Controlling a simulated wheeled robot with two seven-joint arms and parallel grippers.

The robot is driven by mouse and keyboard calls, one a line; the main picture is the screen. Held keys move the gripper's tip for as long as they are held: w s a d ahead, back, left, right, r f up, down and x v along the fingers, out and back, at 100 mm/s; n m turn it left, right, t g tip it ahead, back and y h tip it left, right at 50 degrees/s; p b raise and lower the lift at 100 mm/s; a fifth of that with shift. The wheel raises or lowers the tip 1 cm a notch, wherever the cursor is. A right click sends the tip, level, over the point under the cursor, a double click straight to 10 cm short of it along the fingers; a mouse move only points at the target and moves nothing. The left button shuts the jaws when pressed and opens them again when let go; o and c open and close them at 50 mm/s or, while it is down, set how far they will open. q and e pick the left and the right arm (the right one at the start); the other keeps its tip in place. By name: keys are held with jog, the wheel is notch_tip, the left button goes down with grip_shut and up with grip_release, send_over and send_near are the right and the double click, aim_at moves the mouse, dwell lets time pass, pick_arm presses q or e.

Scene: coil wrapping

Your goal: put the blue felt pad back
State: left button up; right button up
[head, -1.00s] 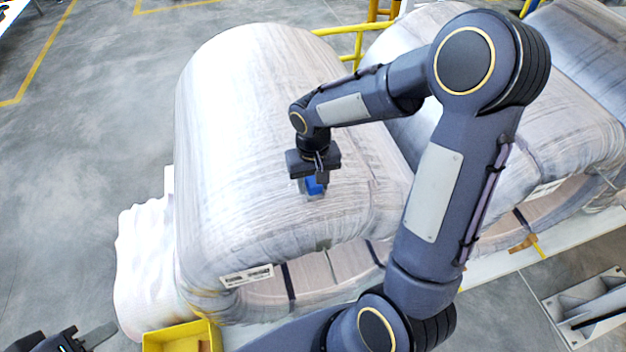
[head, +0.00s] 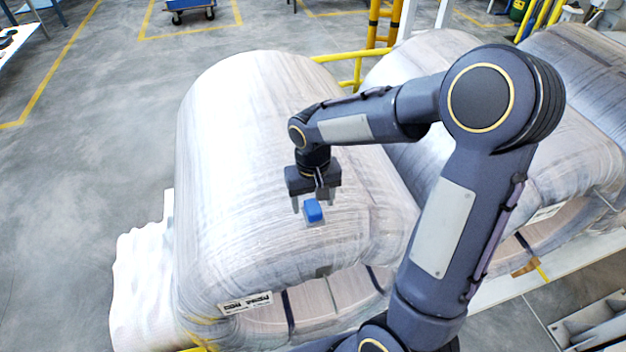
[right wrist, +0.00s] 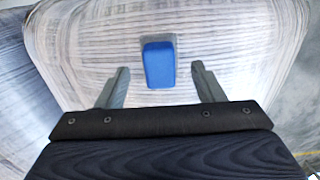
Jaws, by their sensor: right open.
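The blue felt pad (head: 313,211) lies on the upper front surface of the large wrapped coil (head: 235,160), with a thin grey edge showing around it. In the right wrist view the pad (right wrist: 159,65) stands upright in the picture, ahead of the gap between the fingers. My right gripper (head: 313,205) is just above and behind the pad in the head view. Its two fingers (right wrist: 160,88) are spread wide, with nothing between them touching the pad. My left gripper is not in view.
A second wrapped coil (head: 570,130) stands to the right, partly behind my right arm. A yellow rail (head: 345,57) runs behind the coils. White wrap (head: 140,270) hangs at the left of the near coil. Grey floor (head: 90,130) at the left is free.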

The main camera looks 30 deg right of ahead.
aim_at(313, 206)
notch_tip(313, 206, up, 8)
jog(key=s+a+t+y, duration=0.2)
jog(key=s, duration=0.6)
jog(key=s+a+r+n+t+y, duration=0.1)
jog(key=s+a+t, duration=0.1)
jog(key=s, duration=0.7)
jog(key=shift+t+y, duration=0.4)
jog(key=shift+t, duration=0.4)
jog(key=shift+a+r, duration=0.1)
